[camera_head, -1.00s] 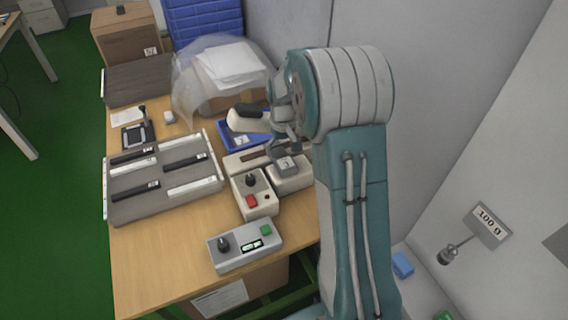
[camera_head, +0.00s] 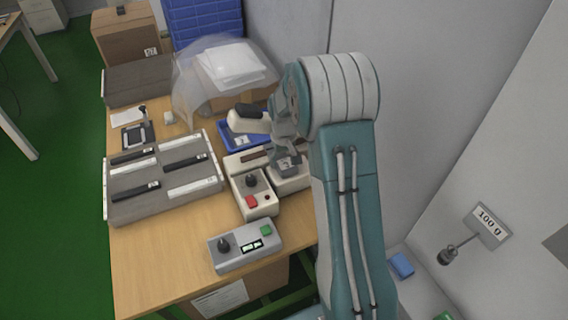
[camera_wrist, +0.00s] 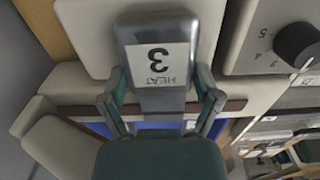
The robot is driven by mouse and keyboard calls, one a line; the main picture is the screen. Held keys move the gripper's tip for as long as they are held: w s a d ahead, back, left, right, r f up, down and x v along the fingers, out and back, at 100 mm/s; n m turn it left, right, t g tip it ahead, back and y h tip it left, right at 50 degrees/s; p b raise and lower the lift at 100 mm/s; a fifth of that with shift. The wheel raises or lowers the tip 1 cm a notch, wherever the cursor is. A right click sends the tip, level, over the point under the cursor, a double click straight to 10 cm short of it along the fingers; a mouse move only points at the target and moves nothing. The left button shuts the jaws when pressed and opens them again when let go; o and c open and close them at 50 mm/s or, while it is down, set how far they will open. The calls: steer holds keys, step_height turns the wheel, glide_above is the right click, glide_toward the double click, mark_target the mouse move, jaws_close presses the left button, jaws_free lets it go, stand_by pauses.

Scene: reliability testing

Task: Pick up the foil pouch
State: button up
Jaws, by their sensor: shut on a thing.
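I cannot make out a foil pouch in either view. My gripper (camera_wrist: 161,94) is shut on a grey handle (camera_wrist: 158,45) with a white label reading "3 HEAT"; a finger lies on each side of its narrower part. The handle belongs to a cream bench device (camera_head: 292,182) at the table's right side. In the head view my gripper (camera_head: 287,150) is seen from behind, partly covered by my arm. A blue tray (camera_head: 232,143) with a small label stands just behind the device.
A cream box with a black knob and red button (camera_head: 252,193) stands left of the device. A grey control box (camera_head: 245,246) is at the front. A slotted grey rack (camera_head: 150,202) fills the left. A clear hood (camera_head: 187,95) stands behind. A wall is close on the right.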

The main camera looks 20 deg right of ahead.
mark_target(283, 160)
step_height(283, 160, up, 4)
steer(key=shift+a+f, duration=0.1)
steer(key=a, duration=1.8)
steer(key=shift+f, duration=0.15)
